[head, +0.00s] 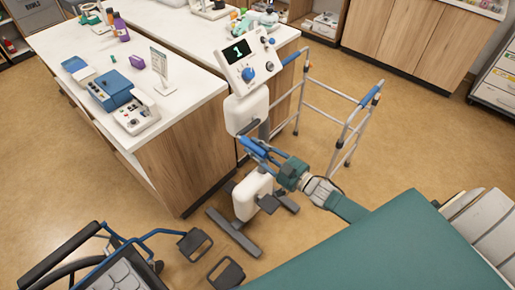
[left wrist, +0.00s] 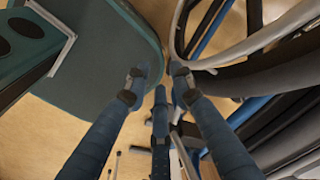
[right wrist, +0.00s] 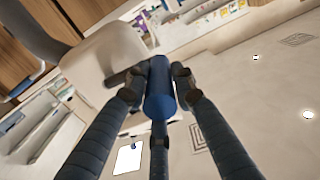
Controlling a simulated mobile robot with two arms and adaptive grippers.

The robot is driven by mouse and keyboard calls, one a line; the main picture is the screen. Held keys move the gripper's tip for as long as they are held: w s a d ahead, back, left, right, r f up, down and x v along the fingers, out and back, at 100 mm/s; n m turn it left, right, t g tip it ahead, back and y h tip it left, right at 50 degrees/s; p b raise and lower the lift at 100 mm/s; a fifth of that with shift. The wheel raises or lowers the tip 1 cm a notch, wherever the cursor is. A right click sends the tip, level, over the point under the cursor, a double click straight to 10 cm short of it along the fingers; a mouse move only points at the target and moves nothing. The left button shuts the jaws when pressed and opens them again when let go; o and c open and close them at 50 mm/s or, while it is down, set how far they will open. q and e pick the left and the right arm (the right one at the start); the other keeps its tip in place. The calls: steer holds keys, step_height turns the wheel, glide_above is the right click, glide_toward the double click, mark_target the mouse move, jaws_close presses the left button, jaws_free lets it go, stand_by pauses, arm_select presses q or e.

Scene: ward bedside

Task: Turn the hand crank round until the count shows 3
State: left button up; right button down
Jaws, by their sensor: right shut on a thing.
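The hand-crank machine is a white unit on a stand in the head view, with a tilted console (head: 258,58) on top. Its lit display (head: 237,51) reads 1. The crank's blue handle (head: 253,146) is at the front of the white lower housing. My right gripper (head: 266,151) is shut on this handle; the right wrist view shows the blue grip (right wrist: 160,88) between its fingers. The crank arm is mostly hidden by my gripper. My left gripper (left wrist: 158,84) shows only in the left wrist view, fingers apart and empty.
A wheelchair (head: 100,258) stands at bottom left, a teal-covered bed (head: 370,245) at bottom right. A walking frame (head: 345,115) is just behind the machine. A white-topped counter (head: 185,85) with devices stands at left.

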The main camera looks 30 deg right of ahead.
steer(key=shift+r, duration=0.15)
steer(key=r+p, duration=0.1)
steer(key=d+r+p, duration=0.1)
steer(key=r, duration=0.1)
steer(key=r+p, duration=0.2)
steer(key=shift+w+d+r, duration=0.2)
steer(key=shift+w, duration=0.15)
steer(key=shift+d+f, duration=0.1)
steer(key=shift+f, duration=0.1)
